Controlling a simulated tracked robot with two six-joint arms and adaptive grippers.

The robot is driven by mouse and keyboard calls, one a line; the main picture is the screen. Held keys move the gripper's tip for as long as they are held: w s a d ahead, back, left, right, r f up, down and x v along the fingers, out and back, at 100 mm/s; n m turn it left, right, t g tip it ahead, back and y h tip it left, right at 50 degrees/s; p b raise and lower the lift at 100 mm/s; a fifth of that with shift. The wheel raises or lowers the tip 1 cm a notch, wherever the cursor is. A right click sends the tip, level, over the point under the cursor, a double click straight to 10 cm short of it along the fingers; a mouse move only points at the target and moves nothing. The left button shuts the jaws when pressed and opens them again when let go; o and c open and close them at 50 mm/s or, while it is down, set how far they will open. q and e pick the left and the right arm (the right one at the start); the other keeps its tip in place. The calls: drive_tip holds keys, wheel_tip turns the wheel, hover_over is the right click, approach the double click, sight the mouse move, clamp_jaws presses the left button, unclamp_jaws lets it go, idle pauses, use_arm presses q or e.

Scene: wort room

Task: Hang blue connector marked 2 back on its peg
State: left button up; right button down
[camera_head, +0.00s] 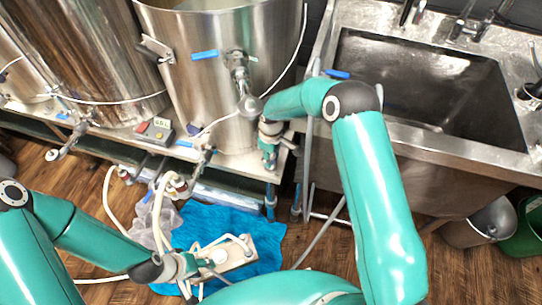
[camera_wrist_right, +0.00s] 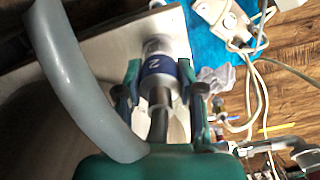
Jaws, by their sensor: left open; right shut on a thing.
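My right gripper (camera_head: 268,158) is at the corner of the steel bench, between the large kettle and the sink. In the right wrist view its fingers (camera_wrist_right: 160,82) are shut around the blue connector (camera_wrist_right: 160,66), a metal fitting with a blue band marked 2. In the head view the connector is mostly hidden by the gripper and arm. My left gripper (camera_head: 190,266) is open at lower left, close to the white pump unit (camera_head: 238,251) on the floor. I cannot make out the peg in either view.
The steel kettle (camera_head: 215,95) with its valve and blue handle stands just behind my right gripper. The sink (camera_head: 420,80) is to the right. A blue cloth (camera_head: 205,225), pale hoses (camera_head: 110,200) and a crumpled clear bag (camera_head: 150,225) lie on the wooden floor.

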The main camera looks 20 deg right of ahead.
drive_tip(key=shift+f, duration=0.4)
drive_tip(key=c, duration=0.6)
unclamp_jaws()
drive_tip(key=shift+c, duration=0.2)
